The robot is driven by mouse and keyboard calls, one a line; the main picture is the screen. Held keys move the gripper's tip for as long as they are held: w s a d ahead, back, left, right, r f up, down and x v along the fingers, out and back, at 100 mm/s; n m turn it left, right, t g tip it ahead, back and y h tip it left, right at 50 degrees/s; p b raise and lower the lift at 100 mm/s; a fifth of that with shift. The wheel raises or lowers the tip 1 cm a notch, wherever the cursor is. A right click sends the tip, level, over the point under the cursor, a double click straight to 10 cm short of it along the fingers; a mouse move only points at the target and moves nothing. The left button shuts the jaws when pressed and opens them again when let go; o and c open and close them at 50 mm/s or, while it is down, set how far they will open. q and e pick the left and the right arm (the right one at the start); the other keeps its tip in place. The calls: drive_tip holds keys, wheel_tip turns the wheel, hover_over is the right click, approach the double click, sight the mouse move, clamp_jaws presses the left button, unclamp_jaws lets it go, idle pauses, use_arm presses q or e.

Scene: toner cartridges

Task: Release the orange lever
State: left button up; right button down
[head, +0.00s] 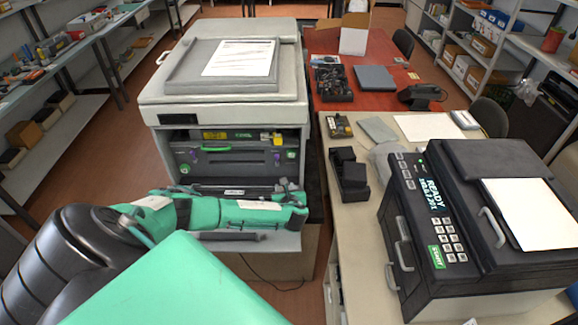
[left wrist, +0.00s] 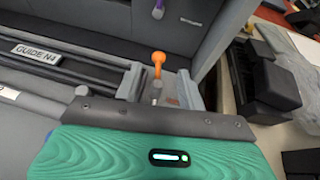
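The orange lever (left wrist: 159,62) stands upright in the left wrist view, with a round knob on top and a narrow stem, at the right end of the rail labelled GUIDE N4. In the head view I cannot make it out; my left gripper covers that area. My left gripper (head: 290,192) is at the open front of the large grey printer (head: 151,112). In the left wrist view its two grey fingers (left wrist: 160,88) stand apart on either side of the lever's lower stem. Whether they touch the stem is unclear. My right gripper is not in view.
Inside the printer is a dark unit with a green handle (head: 216,149). A purple knob (left wrist: 158,12) is behind the orange lever. Black bins (head: 349,178) stand on the right-hand table, beside a black machine (head: 408,225) with a keypad. The printer's side panels bound the bay.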

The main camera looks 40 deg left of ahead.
use_arm(q)
drive_tip(key=b+v, duration=0.2)
drive_tip(key=v, duration=0.5)
drive_tip(key=shift+s+d, duration=0.25)
drive_tip(key=shift+d, duration=0.05)
drive_tip(key=shift+v, duration=0.9)
drive_tip(key=shift+r, duration=0.15)
